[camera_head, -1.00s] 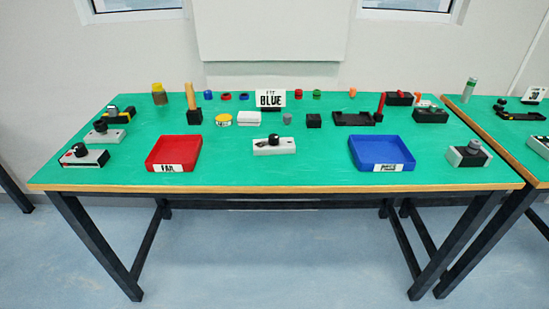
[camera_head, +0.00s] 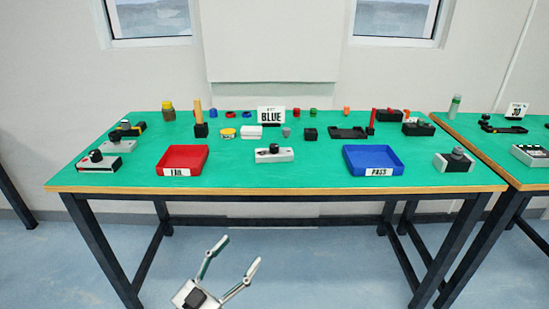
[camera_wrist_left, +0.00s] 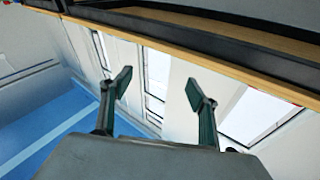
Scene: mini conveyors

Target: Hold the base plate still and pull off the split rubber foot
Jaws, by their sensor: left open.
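A pale grey block with a black round piece on top (camera_head: 274,154) sits at the front middle of the green table, between the two trays. Similar blocks with dark or grey tops stand at the left (camera_head: 99,162) and right (camera_head: 455,160). I cannot tell which is the base plate, and no split shows in a rubber foot at this size. My left gripper (camera_head: 238,256) is open and empty, below and in front of the table edge, apart from everything. In the left wrist view its two fingers (camera_wrist_left: 158,88) are spread with nothing between them. My right gripper is not in view.
A red tray labelled FAIL (camera_head: 182,170) and a blue tray labelled PASS (camera_head: 373,174) stand near the front edge. The wooden table edge (camera_head: 280,190) lies beyond my left gripper.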

